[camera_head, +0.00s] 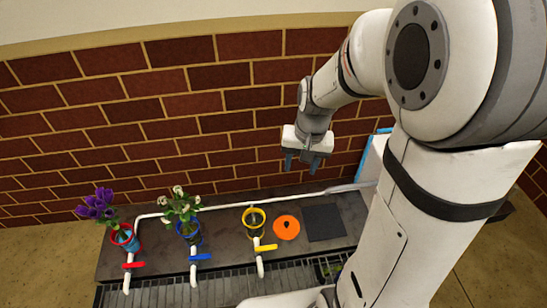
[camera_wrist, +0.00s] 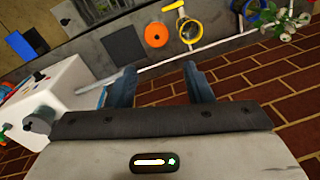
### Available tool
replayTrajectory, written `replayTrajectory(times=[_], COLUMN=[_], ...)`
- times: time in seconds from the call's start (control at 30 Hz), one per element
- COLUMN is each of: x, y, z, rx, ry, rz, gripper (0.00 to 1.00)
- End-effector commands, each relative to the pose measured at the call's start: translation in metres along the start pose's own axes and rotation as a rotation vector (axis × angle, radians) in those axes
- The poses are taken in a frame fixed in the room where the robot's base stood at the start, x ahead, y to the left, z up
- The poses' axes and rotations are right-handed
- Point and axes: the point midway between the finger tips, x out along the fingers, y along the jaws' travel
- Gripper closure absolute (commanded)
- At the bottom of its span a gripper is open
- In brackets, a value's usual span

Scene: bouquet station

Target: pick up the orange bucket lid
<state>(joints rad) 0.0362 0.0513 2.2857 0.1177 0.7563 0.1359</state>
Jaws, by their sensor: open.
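The orange bucket lid (camera_head: 287,227) is a flat orange disc with a small dark centre. It lies on the dark counter (camera_head: 345,215) between the yellow-rimmed bucket and a dark square mat. It also shows in the wrist view (camera_wrist: 156,35), beyond my fingertips. My gripper (camera_head: 302,163) is open and empty, raised above the counter near the brick wall. In the wrist view its two blue-grey fingers (camera_wrist: 158,80) are apart with nothing between them. The gripper is apart from the lid.
The yellow-rimmed bucket (camera_head: 254,217) stands left of the lid. The dark square mat (camera_head: 324,222) lies to its right. A blue bucket with white flowers (camera_head: 181,206) and a red-rimmed one with purple flowers (camera_head: 98,206) stand further left. Pipe taps (camera_head: 260,248) line the front. A white machine (camera_wrist: 60,95) shows too.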

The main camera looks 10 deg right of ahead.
Motion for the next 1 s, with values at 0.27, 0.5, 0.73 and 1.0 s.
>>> replayTrajectory(times=[0.27,0.5,0.73,1.0], x=[0.074,0.154,0.244,0.356], y=[-0.014,-0.017,-0.011,0.004], z=[-0.066,-0.108,-0.132,-0.134], rx=[0.201,0.383,0.561,0.767], ry=[-0.044,-0.075,-0.101,-0.123], rz=[-0.025,-0.033,-0.026,0.000], gripper=[0.54,0.54,0.54,0.54])
